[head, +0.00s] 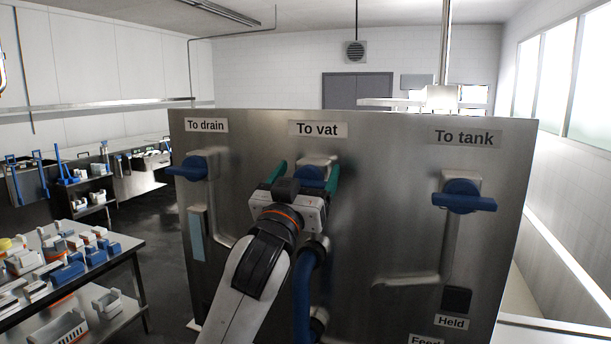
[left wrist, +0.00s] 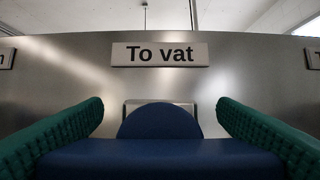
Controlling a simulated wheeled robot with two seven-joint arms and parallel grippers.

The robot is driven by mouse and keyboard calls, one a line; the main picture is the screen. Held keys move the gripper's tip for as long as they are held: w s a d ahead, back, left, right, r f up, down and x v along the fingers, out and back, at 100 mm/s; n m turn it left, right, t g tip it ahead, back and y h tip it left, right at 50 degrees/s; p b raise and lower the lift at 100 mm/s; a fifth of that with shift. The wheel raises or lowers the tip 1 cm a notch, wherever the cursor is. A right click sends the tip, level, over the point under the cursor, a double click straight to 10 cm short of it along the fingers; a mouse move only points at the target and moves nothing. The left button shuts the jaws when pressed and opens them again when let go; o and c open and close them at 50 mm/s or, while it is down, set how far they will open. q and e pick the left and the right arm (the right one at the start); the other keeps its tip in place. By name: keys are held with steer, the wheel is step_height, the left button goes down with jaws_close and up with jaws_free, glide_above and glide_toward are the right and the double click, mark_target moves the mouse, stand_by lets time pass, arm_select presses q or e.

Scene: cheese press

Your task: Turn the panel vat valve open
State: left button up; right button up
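The panel vat valve (head: 312,174) has a blue handle under the "To vat" label (head: 318,129). In the head view it is partly hidden by my left gripper (head: 307,168). In the left wrist view the blue handle (left wrist: 160,155) lies level across the picture. The gripper's green fingers stand wide apart, one at each side of the handle. I cannot tell whether they touch its ends. My right gripper is not in view.
The steel panel (head: 395,205) also bears the blue "To drain" valve (head: 190,168) at left and the "To tank" valve (head: 463,196) at right, both with level handles. A blue hose (head: 302,285) runs close beside my left arm. A table with parts (head: 125,322) stands at left.

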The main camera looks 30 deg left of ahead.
arm_select(q)
steer(key=shift+c, duration=0.8)
